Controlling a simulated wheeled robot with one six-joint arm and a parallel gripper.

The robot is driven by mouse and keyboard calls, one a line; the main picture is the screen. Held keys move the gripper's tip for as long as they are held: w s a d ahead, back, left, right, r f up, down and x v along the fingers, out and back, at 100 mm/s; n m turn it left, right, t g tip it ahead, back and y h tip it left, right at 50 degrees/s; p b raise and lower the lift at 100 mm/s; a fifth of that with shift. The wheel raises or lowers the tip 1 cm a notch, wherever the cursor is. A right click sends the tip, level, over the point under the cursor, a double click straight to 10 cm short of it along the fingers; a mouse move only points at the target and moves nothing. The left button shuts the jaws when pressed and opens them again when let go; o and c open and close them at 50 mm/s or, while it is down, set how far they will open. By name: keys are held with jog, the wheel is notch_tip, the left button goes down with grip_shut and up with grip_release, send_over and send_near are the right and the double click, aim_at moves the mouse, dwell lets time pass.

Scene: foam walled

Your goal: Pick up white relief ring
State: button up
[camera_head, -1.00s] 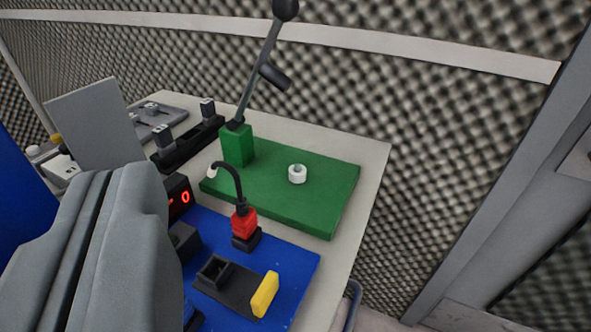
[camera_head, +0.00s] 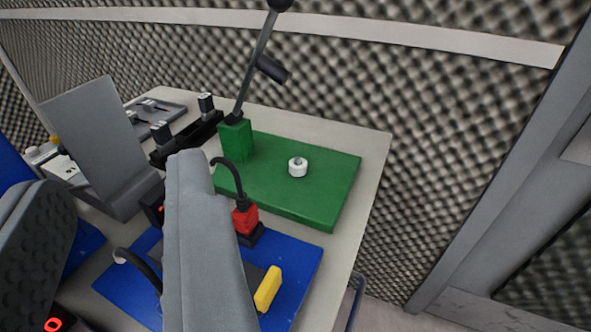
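The white relief ring (camera_head: 298,167) is a small white ring with a hole in its top. It lies on the green board (camera_head: 315,195), right of the green block that bears a tall lever. My gripper (camera_head: 117,180) is at the lower left of the view. Its two grey fingers stand wide apart, with the dark ridged pad of the left one showing. It is open, with nothing seen held between the fingers. The ring is apart from it, up and to the right. The right finger hides part of the blue board.
A dark lever (camera_head: 257,65) with a side handle rises from the green block (camera_head: 236,138). A red plug with a black curved cable (camera_head: 246,218) stands at the blue board (camera_head: 303,268), near a yellow block (camera_head: 268,289). A grey upright panel (camera_head: 95,135) stands left. Foam wall lies behind the table.

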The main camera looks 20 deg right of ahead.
jog(key=o, duration=0.4)
jog(key=w+d+m+g, duration=0.1)
jog(key=m, duration=0.1)
jog(key=w+m, duration=0.2)
jog(key=w+d+m+g+h, duration=0.1)
jog(key=w+m, duration=0.1)
jog(key=shift+w+d+f+m+g, duration=0.15)
jog(key=shift+w+d+m+g, duration=0.05)
jog(key=shift+d+m+g, duration=0.1)
jog(key=shift+c, duration=0.2)
jog(key=m+g+y, duration=0.2)
jog(key=m+g, duration=0.8)
jog(key=m, duration=1.6)
send_over(298, 158)
jog(key=s+d, duration=0.2)
jog(key=s, duration=0.5)
notch_tip(298, 158, down, 4)
jog(key=x, duration=1.7)
jog(key=shift+w+a+f, duration=0.1)
jog(key=shift+a+f, duration=0.15)
jog(key=shift+f, duration=0.1)
